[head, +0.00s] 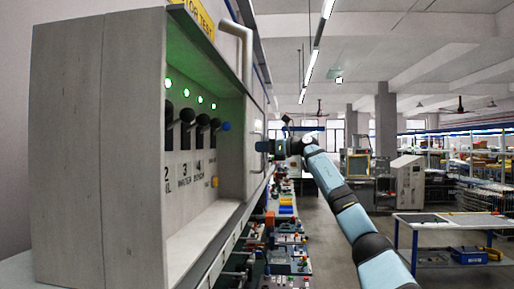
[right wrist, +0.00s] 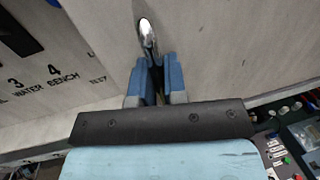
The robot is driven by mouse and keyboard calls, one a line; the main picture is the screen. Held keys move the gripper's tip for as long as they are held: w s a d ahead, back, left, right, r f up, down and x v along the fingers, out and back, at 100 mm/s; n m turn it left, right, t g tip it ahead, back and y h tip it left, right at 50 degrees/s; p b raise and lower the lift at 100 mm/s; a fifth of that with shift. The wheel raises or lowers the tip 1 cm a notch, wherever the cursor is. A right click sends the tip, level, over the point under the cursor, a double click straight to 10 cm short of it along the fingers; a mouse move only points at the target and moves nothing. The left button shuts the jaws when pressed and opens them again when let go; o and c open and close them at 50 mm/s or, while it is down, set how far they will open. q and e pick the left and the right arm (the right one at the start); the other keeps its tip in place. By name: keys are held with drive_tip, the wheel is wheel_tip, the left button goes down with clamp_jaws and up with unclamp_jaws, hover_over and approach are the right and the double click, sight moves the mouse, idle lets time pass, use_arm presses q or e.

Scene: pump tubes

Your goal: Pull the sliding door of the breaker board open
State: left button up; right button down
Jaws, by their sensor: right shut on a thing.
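The breaker board (head: 75,150) is a pale grey cabinet at the left of the head view, seen edge-on. Its left part is uncovered, showing black levers (head: 187,118) under green lamps. The sliding door (right wrist: 235,50) is a flat grey panel right of the labelled levers in the right wrist view. Its metal handle (right wrist: 147,36) stands out from it. My right gripper (right wrist: 154,85) is shut on the handle, with blue fingers on both sides of its lower part. In the head view the right gripper (head: 265,147) is at the board's face. My left gripper is out of view.
A white bent bar (head: 240,45) stands out near the board's top. A long bench (head: 290,225) crowded with parts lies below and beyond the board. A blue-framed table (head: 450,222) stands at the right, with open floor before it.

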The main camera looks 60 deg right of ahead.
drive_tip(key=c, duration=1.2)
unclamp_jaws()
drive_tip(key=shift+s, duration=0.1)
drive_tip(key=shift+s+d+b, duration=0.45)
drive_tip(key=shift+s+b, duration=0.75)
drive_tip(key=shift+s, duration=1)
drive_tip(key=shift+s+d+b, duration=0.4)
drive_tip(key=shift+s+b, duration=0.85)
drive_tip(key=shift+s, duration=1)
drive_tip(key=shift+s+d+b, duration=0.45)
drive_tip(key=shift+s+b, duration=0.75)
drive_tip(key=shift+s, duration=1)
drive_tip(key=shift+f, duration=0.1)
